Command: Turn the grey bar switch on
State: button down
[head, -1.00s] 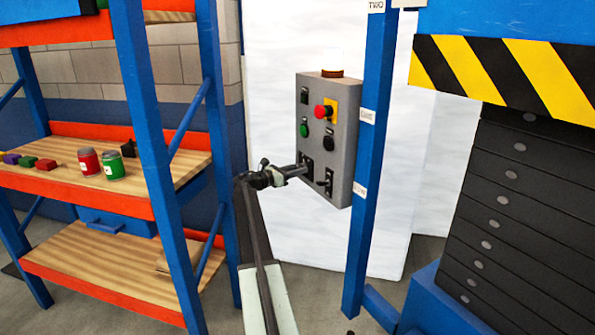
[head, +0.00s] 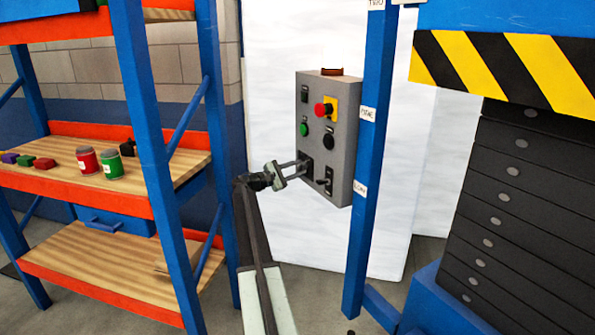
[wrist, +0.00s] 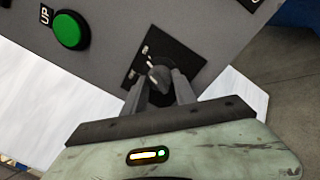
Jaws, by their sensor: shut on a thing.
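The grey control panel (head: 343,125) hangs beside a blue post in the head view. The grey bar switch (wrist: 157,72) sits on a black plate (wrist: 180,56) with small light marks, low on the panel's face. In the wrist view my gripper (wrist: 159,90) has one finger on each side of the bar and is shut on it. The bar's far end shows between the fingertips, pointing up and left in the picture; its lower part is hidden. In the head view my gripper (head: 305,163) reaches the panel's lower left and partly covers that plate.
A second lever switch (head: 325,182) is just right of my gripper. Above are a green button (head: 304,129), a black knob (head: 328,141) and a red button (head: 323,110) on yellow. The blue post (head: 367,150) stands close at right, shelving (head: 165,130) at left.

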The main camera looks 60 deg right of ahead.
jog(key=shift+m, duration=1.2)
jog(key=c, duration=1)
grip_release()
jog(key=shift+a, duration=0.15)
jog(key=v, duration=0.7)
jog(key=shift+w+a+b, duration=0.2)
jog(key=shift+b, duration=0.15)
jog(key=shift+f, duration=0.15)
